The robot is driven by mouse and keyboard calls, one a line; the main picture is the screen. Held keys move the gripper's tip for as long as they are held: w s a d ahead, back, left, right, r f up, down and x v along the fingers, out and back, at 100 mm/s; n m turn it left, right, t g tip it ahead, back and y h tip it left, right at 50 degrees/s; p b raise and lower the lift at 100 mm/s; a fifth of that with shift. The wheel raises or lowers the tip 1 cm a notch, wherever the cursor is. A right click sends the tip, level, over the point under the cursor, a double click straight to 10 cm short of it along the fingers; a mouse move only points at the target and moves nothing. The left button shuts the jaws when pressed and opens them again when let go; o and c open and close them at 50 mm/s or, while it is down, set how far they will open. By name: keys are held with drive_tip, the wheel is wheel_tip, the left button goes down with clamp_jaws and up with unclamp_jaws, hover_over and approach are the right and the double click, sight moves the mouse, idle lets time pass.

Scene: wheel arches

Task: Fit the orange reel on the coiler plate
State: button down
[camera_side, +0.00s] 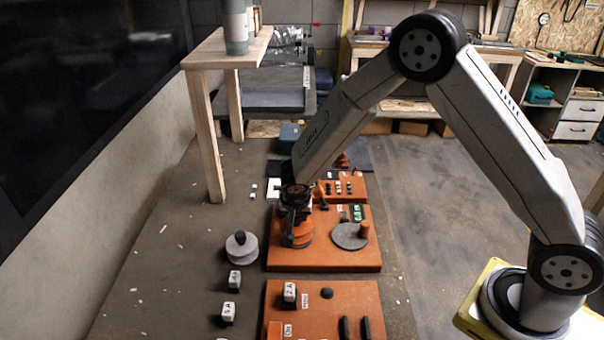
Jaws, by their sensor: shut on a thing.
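The gripper hides part of the reel. I cannot tell whether the reel's underside touches the plate or hangs just above it. A grey round disc (346,238) lies on the right of the same plate, with a short orange cylinder (365,229) at its edge.
A grey reel (241,248) stands on the dark mat left of the plate. White blocks (235,281) (228,312) lie in front of it. Another orange plate (340,295) with black parts lies nearer, and one more (345,188) lies behind. A wooden table leg (206,140) rises at left.

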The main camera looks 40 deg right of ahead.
drive_tip(key=shift+f, duration=0.15)
drive_tip(key=shift+c, duration=1.4)
unclamp_jaws()
drive_tip(key=v, duration=0.7)
drive_tip(key=shift+s+r, duration=0.15)
drive_tip(key=shift+r, duration=0.2)
drive_tip(key=shift+s, duration=0.1)
drive_tip(key=s+d+r+n+y, duration=0.1)
drive_tip(key=s+n, duration=0.3)
drive_tip(key=s, duration=0.4)
drive_tip(key=s+d+r+n+y, duration=0.2)
drive_tip(key=s+d+n, duration=0.2)
drive_tip(key=s, duration=0.5)
drive_tip(key=shift+s+d+r+n, duration=0.15)
drive_tip(key=shift+d+r+n, duration=0.1)
drive_tip(key=shift+n, duration=0.35)
